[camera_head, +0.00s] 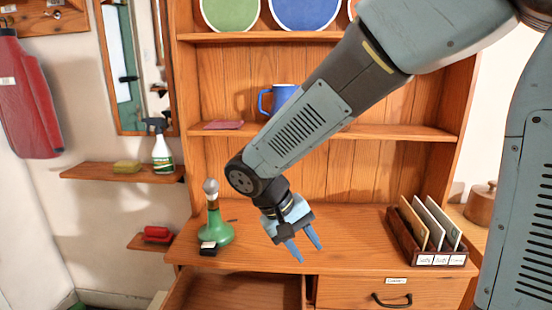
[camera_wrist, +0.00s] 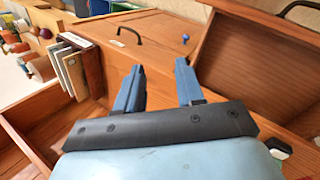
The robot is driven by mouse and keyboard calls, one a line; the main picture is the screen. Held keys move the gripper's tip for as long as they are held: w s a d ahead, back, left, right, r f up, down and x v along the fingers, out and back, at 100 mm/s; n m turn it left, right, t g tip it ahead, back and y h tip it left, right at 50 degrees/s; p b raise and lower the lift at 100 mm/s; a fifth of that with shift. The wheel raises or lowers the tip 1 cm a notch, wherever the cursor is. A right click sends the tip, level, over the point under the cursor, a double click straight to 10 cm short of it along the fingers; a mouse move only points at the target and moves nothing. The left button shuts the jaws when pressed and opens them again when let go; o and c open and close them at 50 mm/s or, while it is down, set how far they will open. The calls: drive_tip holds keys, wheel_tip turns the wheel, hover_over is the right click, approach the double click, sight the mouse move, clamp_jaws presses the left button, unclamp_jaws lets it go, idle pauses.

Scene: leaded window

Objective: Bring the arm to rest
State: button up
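My gripper (camera_head: 304,249) hangs in front of the wooden dresser (camera_head: 360,222), over its worktop's front edge in the head view. Its two blue fingers are apart and nothing is between them. In the wrist view the open fingers (camera_wrist: 158,88) also show with an empty gap. My arm reaches down from the upper right, bent at the wrist.
An open drawer (camera_head: 236,290) lies below left of my gripper. A green bottle (camera_head: 217,233) stands left on the worktop, a letter rack (camera_head: 408,243) right. A blue mug (camera_head: 279,97) and plates sit on shelves behind. A spray bottle (camera_head: 162,155) stands on the left shelf.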

drive_tip(key=s+d+r+m+t+y, duration=0.1)
drive_tip(key=s+d+r+t+y, duration=0.1)
drive_tip(key=d+r, duration=0.4)
drive_tip(key=s+d+r+m+t+y, duration=0.2)
drive_tip(key=s+d+r, duration=0.3)
drive_tip(key=d, duration=0.6)
drive_tip(key=shift+d+r+m+t+y, duration=0.3)
drive_tip(key=shift+r+t+y, duration=0.35)
drive_tip(key=shift+y, duration=0.25)
drive_tip(key=shift+a, duration=0.15)
